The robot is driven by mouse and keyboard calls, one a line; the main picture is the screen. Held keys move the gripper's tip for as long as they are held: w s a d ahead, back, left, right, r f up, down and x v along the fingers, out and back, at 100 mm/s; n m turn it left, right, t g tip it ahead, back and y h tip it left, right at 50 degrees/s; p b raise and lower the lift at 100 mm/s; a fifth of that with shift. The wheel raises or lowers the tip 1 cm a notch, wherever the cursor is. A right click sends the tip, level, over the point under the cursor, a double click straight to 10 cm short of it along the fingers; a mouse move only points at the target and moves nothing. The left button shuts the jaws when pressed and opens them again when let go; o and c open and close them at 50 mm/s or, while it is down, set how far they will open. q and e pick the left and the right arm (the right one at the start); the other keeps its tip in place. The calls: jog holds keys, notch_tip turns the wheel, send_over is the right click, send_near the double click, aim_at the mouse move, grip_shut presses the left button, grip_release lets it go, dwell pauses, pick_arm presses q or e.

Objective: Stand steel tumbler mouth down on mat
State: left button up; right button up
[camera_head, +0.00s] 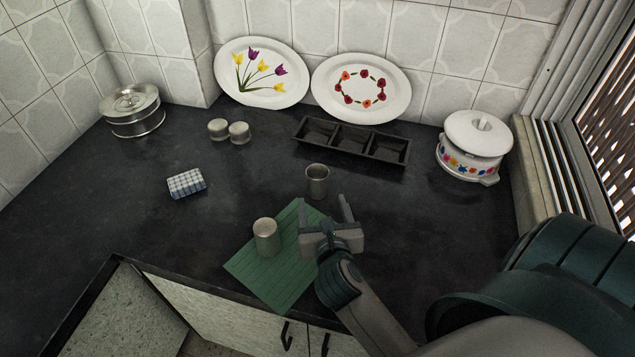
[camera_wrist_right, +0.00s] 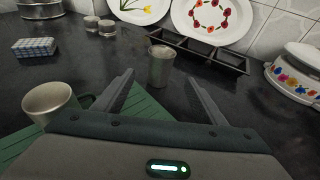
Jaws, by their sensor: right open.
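One steel tumbler (camera_head: 317,182) stands upright on the dark counter, mouth up, just beyond the mat's far corner. It also shows in the right wrist view (camera_wrist_right: 160,68), ahead of the fingers and in line with the gap between them. My right gripper (camera_head: 325,208) is open and empty over the mat's right side, short of the first tumbler. My left gripper is out of view.
A black three-part tray (camera_head: 351,140) lies behind the far tumbler. Two small steel-lidded pots (camera_head: 228,131), a checked sponge-like block (camera_head: 186,183) and a round tin (camera_head: 134,112) are left. A white casserole (camera_head: 473,148) stands right. Two plates (camera_head: 262,73) lean on the wall.

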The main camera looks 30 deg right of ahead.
aim_at(318, 185)
jog(key=x, duration=0.6)
jog(key=shift+w+d+f+p, duration=0.1)
jog(key=shift+w+d+p, duration=0.1)
jog(key=shift+w+p, duration=0.2)
jog(key=shift+w+d+f, duration=0.15)
jog(key=shift+w, duration=0.05)
jog(key=shift+w+d+f+p, duration=0.15)
jog(key=shift+w+d+p, duration=0.15)
jog(key=shift+w, duration=0.3)
jog(key=shift+p+x, duration=0.3)
jog(key=shift+x, duration=1.65)
jog(key=shift+s+f, duration=0.1)
jog(key=shift+f, duration=0.1)
jog(key=c, duration=1.1)
